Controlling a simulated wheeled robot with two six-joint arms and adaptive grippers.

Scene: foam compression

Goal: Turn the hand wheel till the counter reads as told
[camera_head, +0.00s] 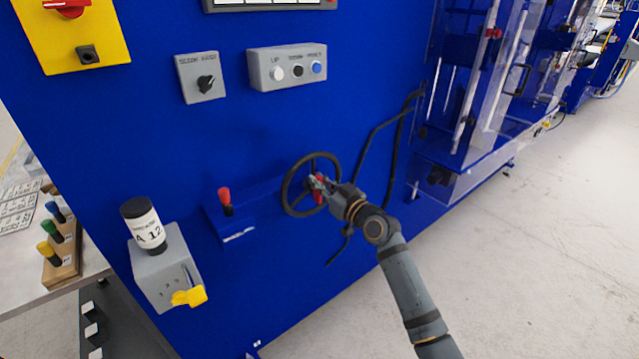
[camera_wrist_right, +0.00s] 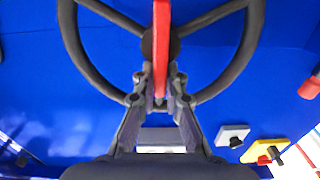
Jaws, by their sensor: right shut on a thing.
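The black hand wheel (camera_head: 290,190) is mounted on the blue machine front, with a red handle (camera_head: 318,190) at its right side in the head view. My right gripper (camera_head: 324,187) is at that handle. In the right wrist view the wheel (camera_wrist_right: 78,50) fills the upper part, and the red handle (camera_wrist_right: 161,40) runs down between the fingertips of my right gripper (camera_wrist_right: 160,88), which is shut on it. I cannot make out a counter reading; only the lower edge of a panel (camera_head: 270,4) shows at the top. My left gripper is not in view.
A red-knobbed lever (camera_head: 225,200) stands left of the wheel. A grey box (camera_head: 165,275) with a yellow key-like part (camera_head: 190,296) and a black-capped cylinder is lower left. A button box (camera_head: 287,68) and selector switch (camera_head: 203,80) sit above. Black hoses run right of the wheel.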

